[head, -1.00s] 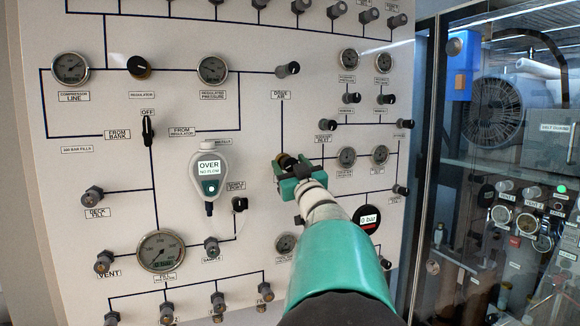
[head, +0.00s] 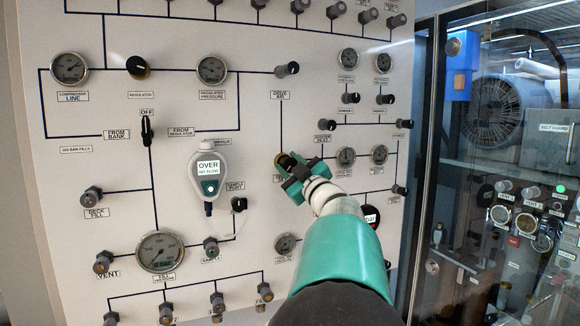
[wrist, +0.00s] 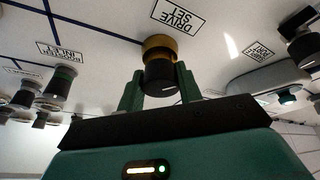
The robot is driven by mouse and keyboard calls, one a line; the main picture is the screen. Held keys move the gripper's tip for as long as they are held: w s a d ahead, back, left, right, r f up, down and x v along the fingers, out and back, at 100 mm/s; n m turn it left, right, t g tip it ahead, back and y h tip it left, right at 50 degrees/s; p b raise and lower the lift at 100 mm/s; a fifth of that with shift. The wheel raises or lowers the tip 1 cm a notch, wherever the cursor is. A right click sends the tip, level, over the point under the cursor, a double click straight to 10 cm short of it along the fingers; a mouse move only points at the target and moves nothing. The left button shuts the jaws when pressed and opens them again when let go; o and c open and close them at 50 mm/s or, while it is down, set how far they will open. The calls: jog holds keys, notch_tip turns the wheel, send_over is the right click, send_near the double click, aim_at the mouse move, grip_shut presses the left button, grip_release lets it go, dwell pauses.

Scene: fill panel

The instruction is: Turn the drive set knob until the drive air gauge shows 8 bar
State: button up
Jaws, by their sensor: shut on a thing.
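The drive set knob (wrist: 160,76) is black with a brass collar, below the upside-down DRIVE SET label in the wrist view. My gripper (wrist: 159,88) is shut on it, one green finger on each side. In the head view my gripper (head: 293,180) is at the panel, tilted, and the knob's brass part (head: 284,160) shows just beyond the fingers. A round dark digital display (head: 370,217) is half hidden behind my arm; only "bar" is readable. A small dial gauge (head: 285,243) stands left of my arm, its reading too small. I cannot tell which is the drive air gauge.
The DRIVE AIR valve knob (head: 287,69) is above my gripper. A hanging handset (head: 208,172) reading OVER, NO FLOW is to the left. Small gauges (head: 346,157) and knobs (head: 327,125) are close on the right. A glass-fronted cabinet (head: 510,150) stands at the far right.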

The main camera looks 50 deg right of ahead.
jog(key=o, duration=1)
jog(key=v, duration=1.3)
jog(key=shift+s, duration=0.35)
jog(key=shift+a+f, duration=0.1)
jog(key=shift+a, duration=0.05)
dwell(0.9)
